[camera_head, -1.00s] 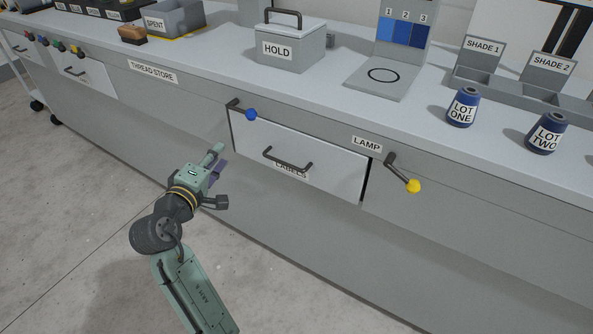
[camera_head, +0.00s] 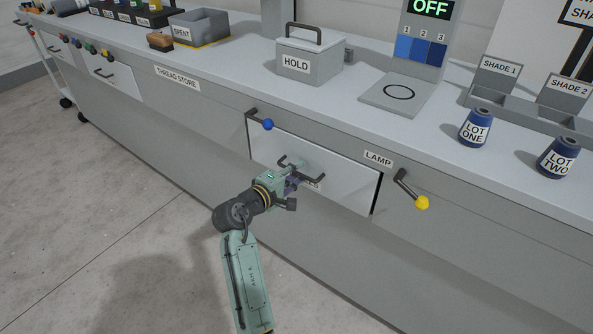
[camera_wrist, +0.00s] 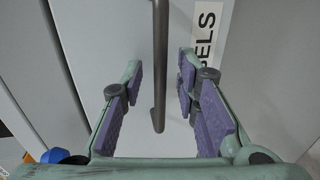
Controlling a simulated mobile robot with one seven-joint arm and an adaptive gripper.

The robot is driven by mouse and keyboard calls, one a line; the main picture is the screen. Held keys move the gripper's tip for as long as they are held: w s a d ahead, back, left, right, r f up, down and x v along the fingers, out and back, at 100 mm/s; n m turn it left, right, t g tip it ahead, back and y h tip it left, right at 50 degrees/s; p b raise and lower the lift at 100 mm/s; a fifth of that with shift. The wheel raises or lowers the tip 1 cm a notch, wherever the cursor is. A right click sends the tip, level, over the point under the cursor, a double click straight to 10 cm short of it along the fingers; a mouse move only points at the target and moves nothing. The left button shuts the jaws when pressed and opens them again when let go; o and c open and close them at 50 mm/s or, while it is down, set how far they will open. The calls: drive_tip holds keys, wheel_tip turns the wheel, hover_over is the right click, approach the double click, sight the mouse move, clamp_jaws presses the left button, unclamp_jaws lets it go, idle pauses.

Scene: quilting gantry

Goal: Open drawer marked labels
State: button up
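The labels drawer (camera_head: 345,191) is a white front in the grey counter, and it looks closed. Its dark bar handle (camera_head: 316,178) is partly hidden behind my gripper (camera_head: 291,173) in the head view. In the wrist view the handle (camera_wrist: 160,70) runs down between the two purple-padded fingers of my gripper (camera_wrist: 160,95). The fingers stand open on either side of the bar, with a gap on both sides. The label (camera_wrist: 207,35) reads "BELS" in part in the wrist view, beside the handle.
A blue-knobbed lever (camera_head: 267,124) sits at the drawer's upper left, and a yellow-knobbed lever (camera_head: 422,202) under the LAMP label is to its right. The HOLD box (camera_head: 310,60) and spools (camera_head: 476,128) stand on the counter above. The floor in front is clear.

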drive_tip(key=shift+w+d, duration=0.15)
drive_tip(key=shift+d, duration=0.05)
clamp_jaws()
idle(0.3)
idle(0.5)
